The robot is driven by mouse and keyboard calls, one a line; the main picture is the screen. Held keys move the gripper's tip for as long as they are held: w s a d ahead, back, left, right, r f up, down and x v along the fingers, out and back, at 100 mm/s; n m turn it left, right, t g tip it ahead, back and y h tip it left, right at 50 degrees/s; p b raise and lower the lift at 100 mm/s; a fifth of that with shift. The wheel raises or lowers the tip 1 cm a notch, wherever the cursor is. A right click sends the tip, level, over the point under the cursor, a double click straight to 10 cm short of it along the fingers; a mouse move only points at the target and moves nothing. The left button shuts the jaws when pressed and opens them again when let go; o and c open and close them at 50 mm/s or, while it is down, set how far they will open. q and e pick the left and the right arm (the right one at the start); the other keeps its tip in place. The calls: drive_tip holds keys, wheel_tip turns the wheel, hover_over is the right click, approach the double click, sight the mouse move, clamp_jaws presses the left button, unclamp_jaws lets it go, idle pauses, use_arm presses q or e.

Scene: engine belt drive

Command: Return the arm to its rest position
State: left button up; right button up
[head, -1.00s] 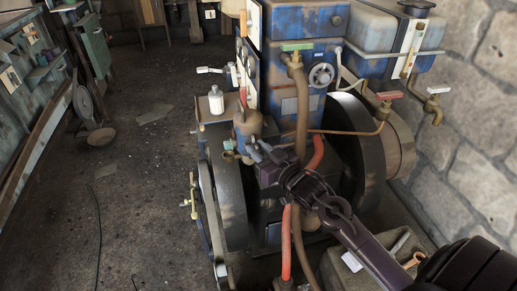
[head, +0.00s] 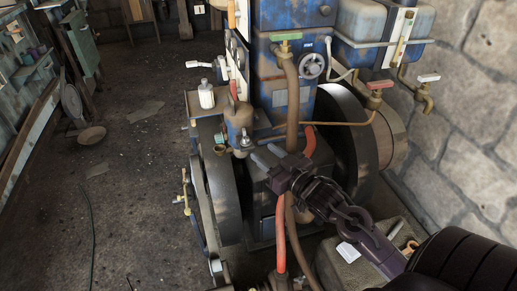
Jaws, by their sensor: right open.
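My right arm (head: 362,240) comes in from the lower right, a dark purple link with a black gripper. My right gripper (head: 265,155) is open and empty, its two grey fingers pointing up and left. A gap shows between the fingertips and the fitting. The gripper hides part of the engine's dark lower body and of the brown hose (head: 292,100). My left gripper is not in view.
A large dark flywheel (head: 218,180) stands at the engine's left and another (head: 345,140) at its right. A red hose (head: 280,235) runs down beneath my gripper. A stone block (head: 340,268) with small items is by my arm. The floor at left is mostly clear.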

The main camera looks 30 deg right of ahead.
drive_tip(key=shift+s+d, duration=0.1)
drive_tip(key=shift+s, duration=0.45)
